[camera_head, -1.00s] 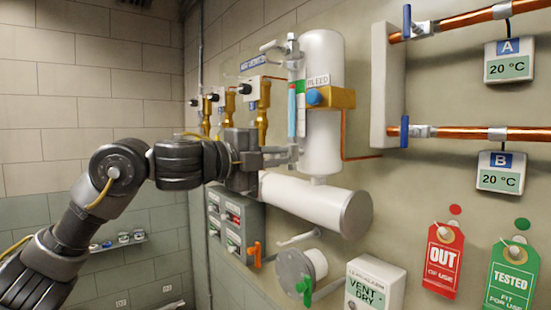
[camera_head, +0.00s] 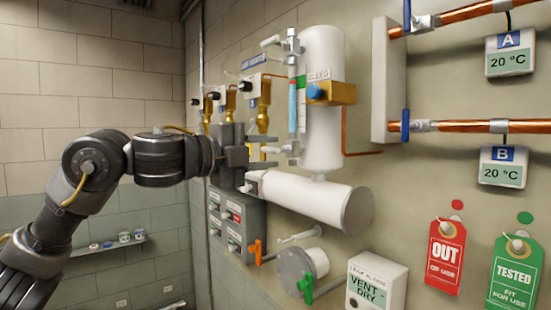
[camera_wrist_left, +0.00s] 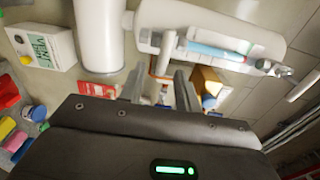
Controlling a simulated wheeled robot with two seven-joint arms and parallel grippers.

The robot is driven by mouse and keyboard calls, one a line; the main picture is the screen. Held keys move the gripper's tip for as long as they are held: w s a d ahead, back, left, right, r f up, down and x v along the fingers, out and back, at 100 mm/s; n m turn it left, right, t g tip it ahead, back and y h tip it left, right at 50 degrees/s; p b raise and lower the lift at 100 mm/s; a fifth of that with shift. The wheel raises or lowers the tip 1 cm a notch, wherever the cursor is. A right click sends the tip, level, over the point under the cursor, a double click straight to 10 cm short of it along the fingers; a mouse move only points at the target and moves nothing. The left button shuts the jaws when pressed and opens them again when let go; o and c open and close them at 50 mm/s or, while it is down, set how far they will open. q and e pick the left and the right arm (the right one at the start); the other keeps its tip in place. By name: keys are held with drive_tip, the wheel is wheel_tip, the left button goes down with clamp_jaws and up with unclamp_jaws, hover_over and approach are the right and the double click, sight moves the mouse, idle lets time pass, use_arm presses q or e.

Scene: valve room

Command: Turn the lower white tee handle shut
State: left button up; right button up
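The lower white tee handle (camera_head: 270,150) sticks out to the left from the bottom fitting (camera_head: 293,149) of the sight glass (camera_head: 292,108). My left gripper (camera_head: 264,152) is beside it, its fingers apart, one above and one below the handle's level. In the left wrist view, the handle (camera_wrist_left: 161,70) shows between the two spread fingers (camera_wrist_left: 160,90), near their tips. I see no finger pressing on it. The upper white tee handle (camera_head: 270,41) also points left. My right gripper is not in view.
The white vertical cylinder (camera_head: 322,145) and horizontal white pipe (camera_head: 310,202) stand close to the gripper. Brass valves (camera_head: 263,115) are behind it. An orange lever (camera_head: 257,251) and a green lever (camera_head: 306,287) are below. Free space lies left of the wall.

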use_arm(q)
drive_tip(key=b+v, duration=0.2)
drive_tip(key=v, duration=0.6)
drive_tip(key=shift+b, duration=0.3)
